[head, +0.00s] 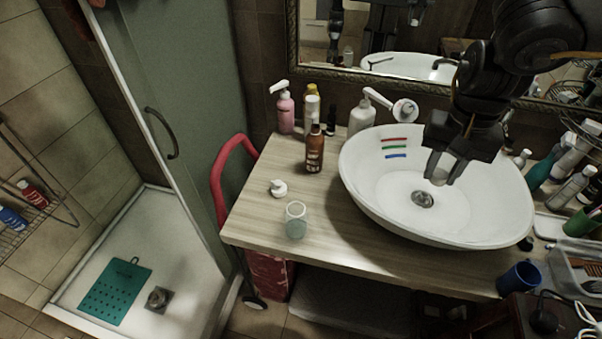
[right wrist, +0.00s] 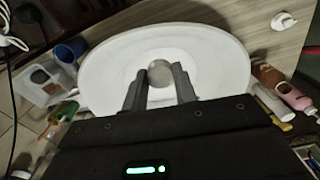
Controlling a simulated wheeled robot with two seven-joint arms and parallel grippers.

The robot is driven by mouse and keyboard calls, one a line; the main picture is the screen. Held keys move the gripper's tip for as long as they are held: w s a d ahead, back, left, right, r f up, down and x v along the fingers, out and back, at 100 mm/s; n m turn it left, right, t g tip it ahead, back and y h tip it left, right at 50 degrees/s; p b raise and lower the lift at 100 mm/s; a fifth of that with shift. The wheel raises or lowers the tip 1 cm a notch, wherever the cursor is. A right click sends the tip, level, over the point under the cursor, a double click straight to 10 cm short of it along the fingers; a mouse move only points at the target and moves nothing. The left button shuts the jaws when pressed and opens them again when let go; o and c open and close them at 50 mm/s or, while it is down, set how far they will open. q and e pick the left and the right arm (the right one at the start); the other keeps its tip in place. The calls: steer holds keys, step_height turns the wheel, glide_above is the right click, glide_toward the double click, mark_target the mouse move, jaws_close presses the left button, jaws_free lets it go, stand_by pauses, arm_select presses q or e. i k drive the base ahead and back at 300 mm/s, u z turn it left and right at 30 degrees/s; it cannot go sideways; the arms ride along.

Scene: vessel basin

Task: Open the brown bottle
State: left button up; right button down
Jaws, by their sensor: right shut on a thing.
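The brown bottle (head: 315,152) stands upright on the wooden counter, left of the basin. Its narrow neck points up, and I see no separate cap on it, though it is small here. It also shows in the right wrist view (right wrist: 264,75), at the right edge of the basin. My right gripper (head: 441,170) is over the white basin, well away from the bottle. My left gripper is not in view.
The white basin (head: 365,190) fills the counter's middle. Pink (head: 285,112) and white (head: 361,118) pump bottles stand behind the brown bottle. A small white piece (head: 279,187) and a clear cup (head: 296,219) sit on the front left counter. Toiletries and a blue mug (head: 518,279) crowd the right.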

mark_target(315, 140)
steer(key=z, duration=0.65)
steer(key=i, duration=0.5)
steer(key=u, duration=1.95)
